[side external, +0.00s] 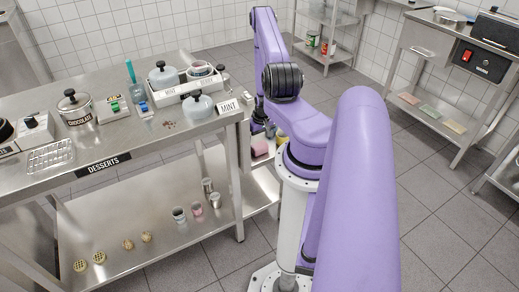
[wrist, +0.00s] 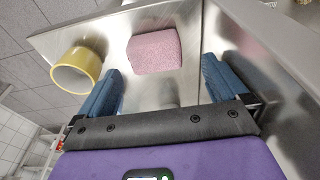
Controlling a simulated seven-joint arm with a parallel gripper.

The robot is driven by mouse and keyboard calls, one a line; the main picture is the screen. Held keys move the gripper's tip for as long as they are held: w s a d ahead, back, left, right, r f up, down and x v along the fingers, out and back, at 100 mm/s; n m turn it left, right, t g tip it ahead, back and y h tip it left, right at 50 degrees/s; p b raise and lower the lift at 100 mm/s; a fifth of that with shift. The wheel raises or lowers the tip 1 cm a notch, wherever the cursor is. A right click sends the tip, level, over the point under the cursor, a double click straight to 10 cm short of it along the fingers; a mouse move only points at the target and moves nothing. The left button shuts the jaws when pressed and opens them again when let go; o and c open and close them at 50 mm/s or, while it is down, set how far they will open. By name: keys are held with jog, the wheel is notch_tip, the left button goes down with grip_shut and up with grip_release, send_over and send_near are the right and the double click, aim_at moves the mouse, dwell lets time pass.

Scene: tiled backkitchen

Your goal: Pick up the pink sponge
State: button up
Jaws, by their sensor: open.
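The pink sponge (wrist: 154,50) lies on a metal shelf in the wrist view, just beyond the gap between my fingertips. It also shows in the side external view (side external: 260,149), low beside the counter's right end and partly covered by my arm. My gripper (wrist: 162,72) is open, with one blue finger to the left of the sponge and one to the right. Nothing is held between the fingers. In the side external view my gripper is mostly hidden behind my arm.
A yellow cup (wrist: 79,70) is close to my left finger in the wrist view, near the shelf edge. A metal wall or panel (wrist: 245,60) rises beside my right finger. The desserts counter (side external: 185,143) stands left of my arm, holding pots and a tray.

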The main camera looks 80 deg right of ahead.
aim_at(259, 145)
jog(key=shift+d+f, duration=0.2)
jog(key=shift+f, duration=1.1)
jog(key=shift+d+f, duration=0.2)
jog(key=shift+f, duration=1.05)
jog(key=c, duration=0.9)
jog(key=shift+c, duration=0.2)
jog(key=shift+r, duration=0.15)
notch_tip(259, 145, up, 18)
